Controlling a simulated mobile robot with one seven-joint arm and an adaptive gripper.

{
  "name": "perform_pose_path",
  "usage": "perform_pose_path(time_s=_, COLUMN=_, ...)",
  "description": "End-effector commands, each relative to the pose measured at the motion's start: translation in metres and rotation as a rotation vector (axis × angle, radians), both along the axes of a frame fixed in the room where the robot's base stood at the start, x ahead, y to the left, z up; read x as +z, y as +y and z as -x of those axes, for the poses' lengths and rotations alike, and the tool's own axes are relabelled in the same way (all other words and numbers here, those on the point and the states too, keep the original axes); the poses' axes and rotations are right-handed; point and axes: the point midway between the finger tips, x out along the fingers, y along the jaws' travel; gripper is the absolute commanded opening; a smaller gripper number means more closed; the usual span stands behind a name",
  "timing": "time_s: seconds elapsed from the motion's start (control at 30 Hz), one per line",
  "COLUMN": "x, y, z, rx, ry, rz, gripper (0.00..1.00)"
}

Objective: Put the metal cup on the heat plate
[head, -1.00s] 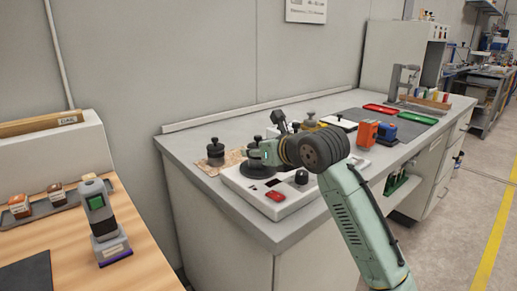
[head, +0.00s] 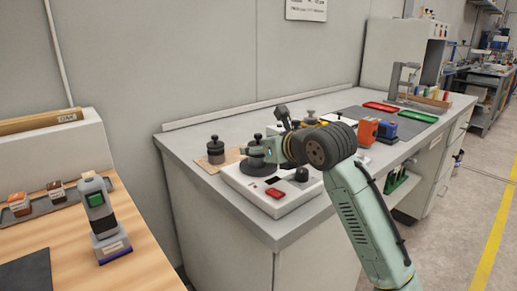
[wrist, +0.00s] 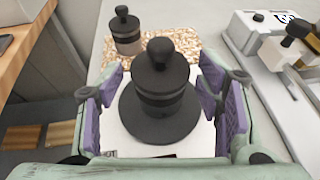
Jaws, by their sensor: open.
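A dark metal cup with a black knobbed lid (head: 257,149) stands upright on the round black heat plate (head: 258,171) of a white device. In the wrist view the cup (wrist: 161,85) shows between my finger pads, with the dark disc (wrist: 160,132) of the heat plate around its base. My gripper (wrist: 163,100) is open, with a gap on both sides of the cup. In the head view my gripper (head: 277,150) is just right of the cup. A second, similar lidded cup (head: 216,151) stands on a speckled cork mat at the left.
The white device has a black knob (head: 301,174) and a red switch (head: 276,193) at its front. The cork mat (wrist: 184,42) lies behind the plate. A white device with a black lever (wrist: 270,45) stands to the right. Orange and blue boxes (head: 387,130) stand farther along the bench.

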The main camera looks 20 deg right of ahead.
Motion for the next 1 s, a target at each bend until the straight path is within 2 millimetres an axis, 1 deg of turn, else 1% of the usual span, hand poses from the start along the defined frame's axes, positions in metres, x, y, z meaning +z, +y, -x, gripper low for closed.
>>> perform_pose_path(time_s=0.03, x=0.002, y=-0.003, z=0.01, rx=-0.003, ry=-0.002, rz=0.002, gripper=0.6)
perform_pose_path(time_s=0.3, x=0.024, y=-0.013, z=0.063, rx=-0.002, ry=-0.003, rz=0.003, gripper=0.6)
perform_pose_path(time_s=0.4, x=0.031, y=-0.016, z=0.078, rx=-0.002, ry=-0.001, rz=0.002, gripper=0.6)
perform_pose_path(time_s=0.5, x=0.036, y=-0.017, z=0.088, rx=-0.001, ry=0.0, rz=0.001, gripper=0.6)
perform_pose_path(time_s=0.63, x=0.039, y=-0.018, z=0.095, rx=-0.001, ry=0.001, rz=0.001, gripper=0.6)
perform_pose_path(time_s=1.0, x=0.039, y=-0.019, z=0.096, rx=-0.001, ry=0.001, rz=0.001, gripper=0.6)
